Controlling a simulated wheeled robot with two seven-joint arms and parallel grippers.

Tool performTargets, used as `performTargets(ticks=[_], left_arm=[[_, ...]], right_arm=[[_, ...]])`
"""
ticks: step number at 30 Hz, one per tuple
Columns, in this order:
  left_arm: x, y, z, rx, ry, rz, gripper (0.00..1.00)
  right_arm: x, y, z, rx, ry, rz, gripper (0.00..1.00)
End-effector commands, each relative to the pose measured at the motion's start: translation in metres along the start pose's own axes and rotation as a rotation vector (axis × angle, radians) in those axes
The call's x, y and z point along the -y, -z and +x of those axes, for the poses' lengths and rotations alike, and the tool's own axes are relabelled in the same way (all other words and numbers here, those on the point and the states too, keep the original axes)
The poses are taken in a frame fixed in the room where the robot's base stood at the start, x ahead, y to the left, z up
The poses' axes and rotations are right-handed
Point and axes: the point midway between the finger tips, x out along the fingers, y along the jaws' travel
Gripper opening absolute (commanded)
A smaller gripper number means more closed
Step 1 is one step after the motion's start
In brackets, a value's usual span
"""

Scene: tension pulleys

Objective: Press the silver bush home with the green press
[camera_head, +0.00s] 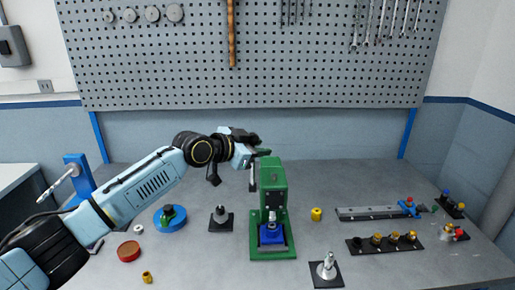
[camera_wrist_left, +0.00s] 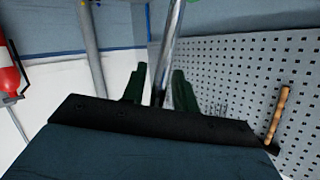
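The green press (camera_head: 272,190) stands on the bench in the middle of the head view. A blue block (camera_head: 271,236) sits on its base, with a small grey, silvery part on top (camera_head: 271,222), possibly the silver bush; its seating is too small to tell. A thin lever (camera_head: 252,180) shows at the press's upper left. My left gripper (camera_head: 262,151) is at the top of the press, beside the lever. In the left wrist view its green fingers (camera_wrist_left: 157,88) stand apart, with a silver rod (camera_wrist_left: 168,50) between them and slight gaps beside it. My right gripper is out of view.
A black plate with a grey post (camera_head: 221,217) and a blue round holder (camera_head: 170,218) stand left of the press. A silver part on a black plate (camera_head: 327,268) and a yellow piece (camera_head: 316,214) are to its right. A pegboard (camera_head: 300,70) rises behind.

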Motion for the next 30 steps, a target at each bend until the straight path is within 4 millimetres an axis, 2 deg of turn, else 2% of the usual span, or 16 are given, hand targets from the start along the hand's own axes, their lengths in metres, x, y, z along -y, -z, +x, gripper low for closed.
performTargets(ticks=[10, 14, 20, 30], left_arm=[[0.000, 0.000, -0.001, -0.001, 0.001, 0.002, 0.34], [0.001, 0.000, -0.009, -0.002, 0.002, 0.003, 0.34], [0.001, -0.002, -0.037, -0.002, 0.002, 0.004, 0.34], [0.001, -0.002, -0.102, -0.001, 0.003, 0.003, 0.34]], right_arm=[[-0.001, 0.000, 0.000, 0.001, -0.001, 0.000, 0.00], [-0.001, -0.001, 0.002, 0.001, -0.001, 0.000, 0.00], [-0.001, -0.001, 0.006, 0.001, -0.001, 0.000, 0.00], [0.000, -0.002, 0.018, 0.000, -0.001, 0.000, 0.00]])
